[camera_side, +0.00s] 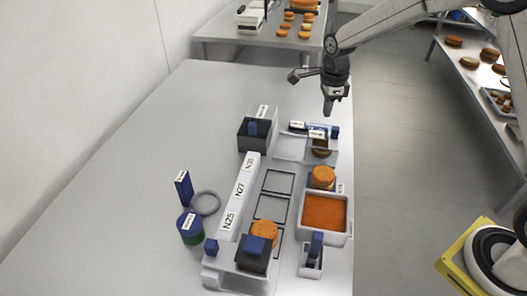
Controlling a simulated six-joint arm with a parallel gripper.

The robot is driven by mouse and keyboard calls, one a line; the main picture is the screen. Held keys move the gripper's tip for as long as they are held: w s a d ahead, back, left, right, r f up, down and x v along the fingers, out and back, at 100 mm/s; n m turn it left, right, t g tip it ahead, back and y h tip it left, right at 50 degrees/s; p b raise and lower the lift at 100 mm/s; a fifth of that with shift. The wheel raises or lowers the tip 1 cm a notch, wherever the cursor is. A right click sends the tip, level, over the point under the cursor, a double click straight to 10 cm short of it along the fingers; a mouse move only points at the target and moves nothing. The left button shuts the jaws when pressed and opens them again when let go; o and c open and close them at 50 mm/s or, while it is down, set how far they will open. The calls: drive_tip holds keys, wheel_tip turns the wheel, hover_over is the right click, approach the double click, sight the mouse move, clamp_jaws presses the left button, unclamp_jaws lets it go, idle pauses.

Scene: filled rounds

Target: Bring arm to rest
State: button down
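My gripper (328,108) hangs over the far right part of the grey table (130,160), pointing down. It is above and beyond the row of fixtures and appears apart from them. Its fingertips look close together, but they are too small to tell whether open or shut. I see nothing held below them. My arm reaches in from the upper right.
On the table stand a dark box (255,142), a white labelled rail (238,200), an orange-filled tray (325,232), orange rounds (322,176), a grey ring (205,203) and a blue-green cylinder (190,230). The table's left side is clear. A shelf with rounds (455,42) stands right.

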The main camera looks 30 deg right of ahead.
drive_tip(key=s+a+n+t, duration=0.2)
drive_tip(key=s+n, duration=1.8)
drive_tip(key=n, duration=0.3)
drive_tip(key=shift+s+a+f+n, duration=0.3)
drive_tip(key=shift+s+f, duration=0.1)
idle(0.5)
